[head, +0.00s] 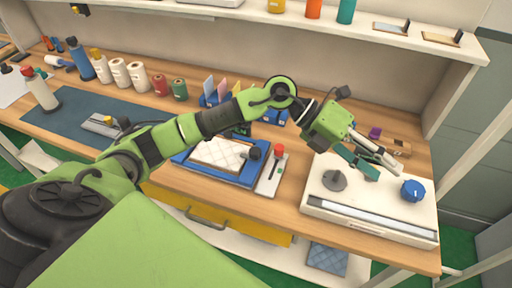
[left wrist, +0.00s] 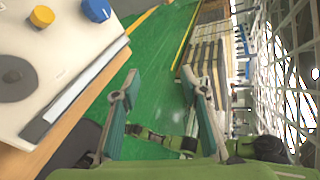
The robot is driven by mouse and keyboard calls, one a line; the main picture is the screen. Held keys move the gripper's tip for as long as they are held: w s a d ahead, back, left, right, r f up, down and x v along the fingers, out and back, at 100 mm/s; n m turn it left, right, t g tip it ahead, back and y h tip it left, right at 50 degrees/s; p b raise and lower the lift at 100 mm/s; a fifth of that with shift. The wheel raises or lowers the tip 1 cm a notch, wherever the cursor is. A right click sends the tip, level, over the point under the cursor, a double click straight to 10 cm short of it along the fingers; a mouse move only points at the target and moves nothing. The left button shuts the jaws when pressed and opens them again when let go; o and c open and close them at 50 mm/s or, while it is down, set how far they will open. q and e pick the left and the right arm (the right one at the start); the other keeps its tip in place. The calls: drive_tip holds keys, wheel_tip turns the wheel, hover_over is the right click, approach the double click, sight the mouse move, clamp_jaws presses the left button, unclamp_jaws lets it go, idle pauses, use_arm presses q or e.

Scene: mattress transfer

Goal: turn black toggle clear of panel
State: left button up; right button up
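A white quilted panel (head: 218,153) lies in a blue tray (head: 200,172) on the wooden bench. The black toggle (head: 254,153) is at the tray's right end, by the panel's right edge; I cannot tell whether it overlaps the panel. My left gripper (head: 386,169) is open and empty, well to the right of the toggle, above the white machine. In the left wrist view the left gripper (left wrist: 160,82) has its fingers apart, with green floor beyond. The toggle and panel are not in that view. My right gripper is not in view.
A red-knobbed lever (head: 278,151) stands just right of the tray. The white machine (head: 320,198) has a grey disc and a blue knob (head: 412,190). Colored cards (head: 222,90) stand behind the tray. A shelf (head: 330,22) runs above the bench. My left arm crosses over the bench.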

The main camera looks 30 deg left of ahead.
use_arm(q)
drive_tip(key=w+a+f+y, duration=0.1)
drive_tip(key=a+f+y, duration=0.2)
drive_tip(key=a, duration=0.3)
drive_tip(key=w+a+f+y, duration=0.2)
drive_tip(key=a+y, duration=0.1)
drive_tip(key=a, duration=0.4)
drive_tip(key=r+n+g+y, duration=0.1)
drive_tip(key=n+y, duration=0.2)
drive_tip(key=y, duration=0.4)
hover_over(256, 150)
drive_tip(key=shift+m, duration=0.3)
wheel_tip(256, 150, down, 12)
drive_tip(key=p, duration=0.4)
drive_tip(key=shift+f, duration=0.65)
drive_tip(key=c, duration=1.1)
